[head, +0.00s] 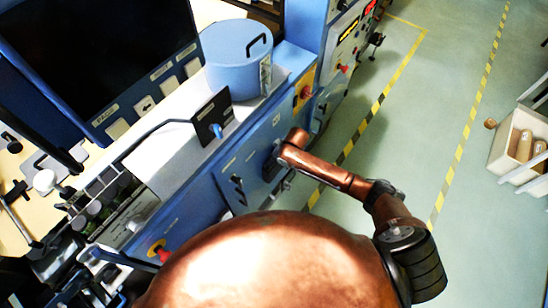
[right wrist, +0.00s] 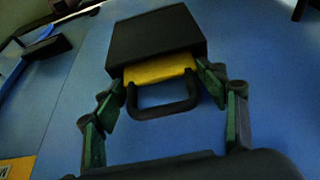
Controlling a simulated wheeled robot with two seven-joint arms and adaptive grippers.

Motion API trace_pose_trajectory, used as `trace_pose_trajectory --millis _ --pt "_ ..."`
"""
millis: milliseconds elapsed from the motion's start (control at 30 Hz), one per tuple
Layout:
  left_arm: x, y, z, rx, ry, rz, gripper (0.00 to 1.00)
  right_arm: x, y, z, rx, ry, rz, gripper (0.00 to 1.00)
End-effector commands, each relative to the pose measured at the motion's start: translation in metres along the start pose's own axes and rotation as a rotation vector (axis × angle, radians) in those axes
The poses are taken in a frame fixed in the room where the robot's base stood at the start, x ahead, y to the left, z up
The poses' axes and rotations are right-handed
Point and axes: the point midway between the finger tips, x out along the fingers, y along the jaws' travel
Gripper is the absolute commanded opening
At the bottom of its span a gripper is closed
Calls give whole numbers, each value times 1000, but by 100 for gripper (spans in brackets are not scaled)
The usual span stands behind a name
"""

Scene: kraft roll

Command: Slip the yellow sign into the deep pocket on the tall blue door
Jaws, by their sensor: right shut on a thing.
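The yellow sign (right wrist: 160,70) has a dark loop handle (right wrist: 163,109) and sits between the green-padded fingers of my right gripper (right wrist: 164,80), which is shut on it. A black box-shaped pocket (right wrist: 155,35) stands on the blue door (right wrist: 270,75). The sign's far edge meets the pocket's near edge and is hidden there; I cannot tell how far inside it is. In the head view my right arm reaches the blue front (head: 232,165), and the sign is too small and covered to make out. My left gripper is not in view.
A blue round pot (head: 236,62) stands on the machine top beside a dark screen (head: 100,50). A red knob (head: 305,92) and a small black panel (head: 212,115) are near my right arm.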

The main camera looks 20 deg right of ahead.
Motion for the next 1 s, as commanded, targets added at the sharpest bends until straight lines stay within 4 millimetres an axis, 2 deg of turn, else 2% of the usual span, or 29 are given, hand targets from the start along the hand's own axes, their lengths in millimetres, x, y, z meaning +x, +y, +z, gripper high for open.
trace_pose_trajectory --millis 233,267,533,833,1000 --pt "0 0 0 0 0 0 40 1 0 0 0 0 0 30" --pt "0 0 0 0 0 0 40 1 0 0 0 0 0 67" --pt "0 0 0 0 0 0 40 1 0 0 0 0 0 86" --pt "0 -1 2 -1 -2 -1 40 0 0 0 0 0 0 86" --pt "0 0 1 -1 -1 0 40 -16 2 0 1 2 1 86"
